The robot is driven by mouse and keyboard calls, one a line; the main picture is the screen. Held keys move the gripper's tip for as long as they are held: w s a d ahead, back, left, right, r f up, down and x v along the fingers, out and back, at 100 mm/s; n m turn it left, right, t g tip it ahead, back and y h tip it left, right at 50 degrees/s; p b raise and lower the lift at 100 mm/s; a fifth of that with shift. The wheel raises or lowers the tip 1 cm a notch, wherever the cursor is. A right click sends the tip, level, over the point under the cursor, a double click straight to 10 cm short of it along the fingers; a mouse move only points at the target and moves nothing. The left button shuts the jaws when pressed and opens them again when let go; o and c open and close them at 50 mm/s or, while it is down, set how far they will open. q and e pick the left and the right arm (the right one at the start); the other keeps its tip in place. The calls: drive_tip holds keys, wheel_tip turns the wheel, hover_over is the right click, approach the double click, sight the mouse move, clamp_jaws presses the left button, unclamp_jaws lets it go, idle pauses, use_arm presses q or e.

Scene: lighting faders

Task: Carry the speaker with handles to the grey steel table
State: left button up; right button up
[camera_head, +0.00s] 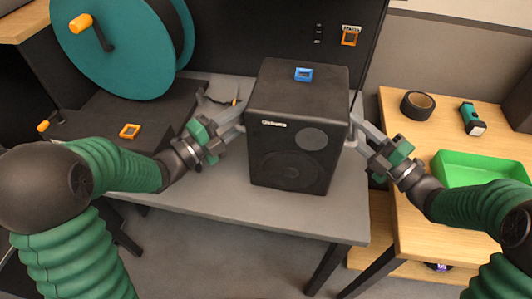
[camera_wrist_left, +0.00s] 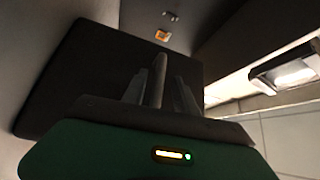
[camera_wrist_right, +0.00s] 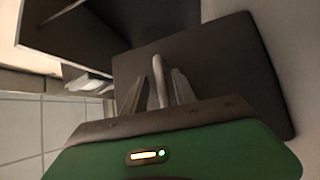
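The black speaker (camera_head: 292,130) stands upright on the grey table (camera_head: 190,196), with a blue-framed tag (camera_head: 304,74) on its top. My left gripper (camera_head: 238,121) is at its left side and my right gripper (camera_head: 355,132) at its right side. Their fingers look spread, with gaps. In the left wrist view a pale handle bar (camera_wrist_left: 158,82) stands between my fingers, before the dark speaker side (camera_wrist_left: 75,75). In the right wrist view another handle bar (camera_wrist_right: 159,82) stands between my fingers, before the other speaker side (camera_wrist_right: 235,70). The speaker's underside is hidden.
A large teal reel (camera_head: 115,40) stands at the back left. A wooden table (camera_head: 440,238) at right holds a green tray (camera_head: 478,168), a black tape roll (camera_head: 417,105) and a teal torch (camera_head: 471,118). A dark panel (camera_head: 265,30) rises behind the speaker.

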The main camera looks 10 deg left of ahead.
drive_tip(key=shift+f, duration=0.1)
use_arm(q)
drive_tip(key=v, duration=0.7)
drive_tip(key=shift+s+a+f, duration=0.15)
drive_tip(key=shift+s+a, duration=0.1)
drive_tip(key=shift+s, duration=0.05)
use_arm(e)
drive_tip(key=v, duration=0.7)
drive_tip(key=shift+d, duration=0.25)
